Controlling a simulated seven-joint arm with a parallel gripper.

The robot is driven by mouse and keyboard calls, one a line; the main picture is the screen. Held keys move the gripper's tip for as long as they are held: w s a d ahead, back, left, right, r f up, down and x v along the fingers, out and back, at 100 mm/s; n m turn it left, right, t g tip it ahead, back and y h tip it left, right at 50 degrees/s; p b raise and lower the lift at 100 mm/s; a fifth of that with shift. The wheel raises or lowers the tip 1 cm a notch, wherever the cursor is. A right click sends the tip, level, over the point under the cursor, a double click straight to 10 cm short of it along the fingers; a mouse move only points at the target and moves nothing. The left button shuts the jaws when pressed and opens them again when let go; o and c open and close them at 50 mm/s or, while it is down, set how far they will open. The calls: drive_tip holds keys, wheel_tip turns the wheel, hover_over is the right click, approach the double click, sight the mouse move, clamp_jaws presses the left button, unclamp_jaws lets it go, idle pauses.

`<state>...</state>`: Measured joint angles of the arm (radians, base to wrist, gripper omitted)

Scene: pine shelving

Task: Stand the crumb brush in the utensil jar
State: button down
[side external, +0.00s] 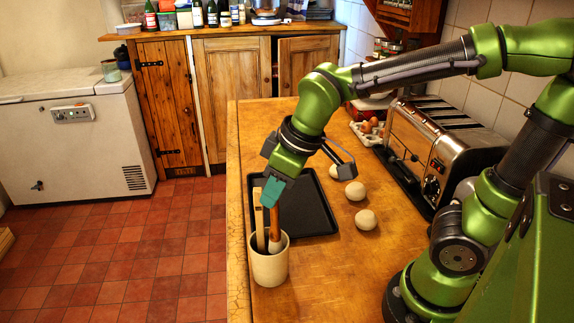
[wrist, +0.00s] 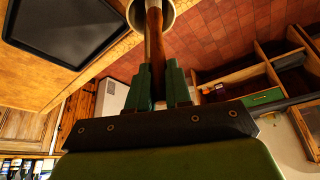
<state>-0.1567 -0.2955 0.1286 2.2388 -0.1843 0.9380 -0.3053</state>
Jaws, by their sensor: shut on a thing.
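The cream utensil jar (side external: 270,267) stands upright near the front left edge of the wooden counter. A pale flat wooden utensil (side external: 259,220) stands in it. My gripper (side external: 273,190) is above the jar, pointing down, with its teal fingers shut on a reddish-brown handle, which I take to be the crumb brush (side external: 275,230). The lower end of the brush passes inside the jar's mouth and is hidden by the wall. In the wrist view the brush (wrist: 154,40) runs from between my fingers (wrist: 159,70) to the jar's rim (wrist: 172,14).
A black tray (side external: 316,212) lies just behind the jar. Pale round balls (side external: 366,220) sit right of the tray, and a chrome toaster (side external: 440,150) stands beyond them. The counter's left edge is close to the jar, with tiled floor below.

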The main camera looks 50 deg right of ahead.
drive_tip(key=shift+f, duration=0.6)
drive_tip(key=c, duration=1.1)
unclamp_jaws()
drive_tip(key=shift+o, duration=0.2)
drive_tip(key=shift+r, duration=0.25)
drive_tip(key=v, duration=1.2)
drive_tip(key=s+d+f+m+t, duration=0.1)
drive_tip(key=d+f+m+t, duration=0.2)
drive_tip(key=d+f+m, duration=0.2)
wheel_tip(320, 180, down, 3)
drive_tip(key=m, duration=0.2)
drive_tip(key=shift+s+m+y, duration=0.3)
drive_tip(key=shift+s+m, duration=0.1)
drive_tip(key=shift+r, duration=0.15)
